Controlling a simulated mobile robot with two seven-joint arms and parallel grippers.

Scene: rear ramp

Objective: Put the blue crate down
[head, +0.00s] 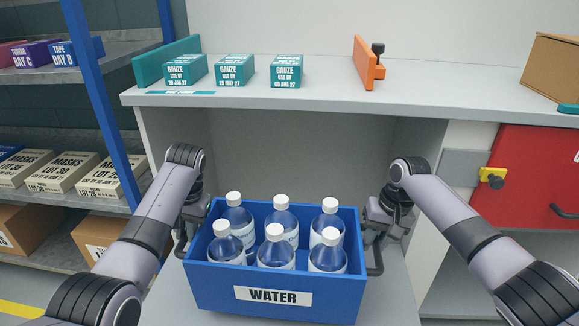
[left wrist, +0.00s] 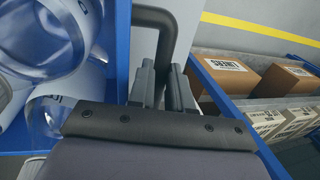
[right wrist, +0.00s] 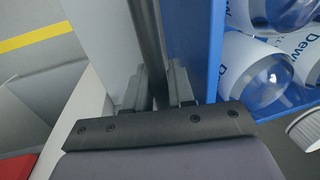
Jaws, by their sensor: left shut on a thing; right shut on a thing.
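The blue crate (head: 220,284) with a WATER label is upright in front of me in the head view. It holds several white-capped water bottles (head: 275,252). My left gripper (head: 188,222) is shut on the crate's dark left handle; its fingers (left wrist: 164,88) straddle the bar in the left wrist view. My right gripper (head: 373,226) is shut on the right handle (head: 377,262); its fingers (right wrist: 157,88) close around the bar in the right wrist view. The crate is over a grey lower surface (head: 396,297); its underside is hidden, so I cannot tell whether it touches.
A grey counter (head: 325,80) spans above and behind the crate, carrying gauze boxes (head: 235,70), an orange bracket (head: 366,66) and a cardboard box (head: 552,68). Shelving with a blue post (head: 100,95) stands left. A red panel (head: 530,175) is at right.

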